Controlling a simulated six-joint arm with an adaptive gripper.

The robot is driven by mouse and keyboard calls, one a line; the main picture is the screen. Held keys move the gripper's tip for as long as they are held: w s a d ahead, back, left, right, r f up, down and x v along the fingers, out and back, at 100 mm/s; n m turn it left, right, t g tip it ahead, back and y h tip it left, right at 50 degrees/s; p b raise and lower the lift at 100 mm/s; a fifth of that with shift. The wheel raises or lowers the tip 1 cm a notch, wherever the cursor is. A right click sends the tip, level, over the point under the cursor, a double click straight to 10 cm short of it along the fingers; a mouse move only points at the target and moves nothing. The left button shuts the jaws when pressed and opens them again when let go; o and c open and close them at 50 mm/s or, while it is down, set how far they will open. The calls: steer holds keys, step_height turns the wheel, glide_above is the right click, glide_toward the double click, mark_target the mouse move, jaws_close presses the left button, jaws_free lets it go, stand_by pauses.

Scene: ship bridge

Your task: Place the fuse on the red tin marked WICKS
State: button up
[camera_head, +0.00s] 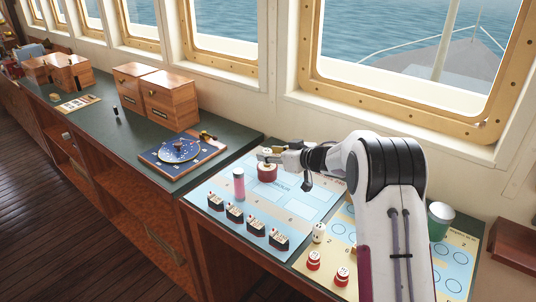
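My gripper (268,157) reaches left over the blue-and-white printed sheet (305,205). Its fingertips are at the top of a red tin (267,174). A small pale piece (266,151) shows at the fingertips, over the tin; it may be the fuse, but it is too small to be sure. I cannot tell whether the fingers are shut on it, or whether it touches the tin. No WICKS lettering is legible. A pink cylinder with a pale top (239,184) stands upright just left of the tin.
Several black-and-white blocks (234,212) line the sheet's front edge. A white piece (319,232) and two red pieces (313,260) (342,275) stand right of them. A green tin (440,220) stands far right. Wooden boxes (170,97) and a round chart dial (180,150) occupy the left counter.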

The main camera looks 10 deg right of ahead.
steer(key=v, duration=1)
stand_by(0.5)
steer(key=s+d+r+m+t+h, duration=0.1)
steer(key=s+d+r+m+h, duration=0.15)
steer(key=r, duration=0.35)
steer(key=s+d+r+m+t+h, duration=0.1)
steer(key=s+d+r+h, duration=0.15)
steer(key=r, duration=0.35)
steer(key=s+d+r+m+g+h, duration=0.1)
steer(key=s+d+r+m+h, duration=0.2)
steer(key=s, duration=0.7)
steer(key=s+a+f+g, duration=0.2)
steer(key=s+f, duration=0.1)
steer(key=s, duration=0.8)
steer(key=s+a+f+g, duration=0.2)
steer(key=s+a+f, duration=0.1)
steer(key=s, duration=0.9)
steer(key=s+a+f+g, duration=0.2)
steer(key=s+a, duration=0.1)
steer(key=s, duration=0.8)
steer(key=shift+s+f+g+y, duration=0.25)
steer(key=shift+f+g+y, duration=0.05)
steer(key=shift+f, duration=0.1)
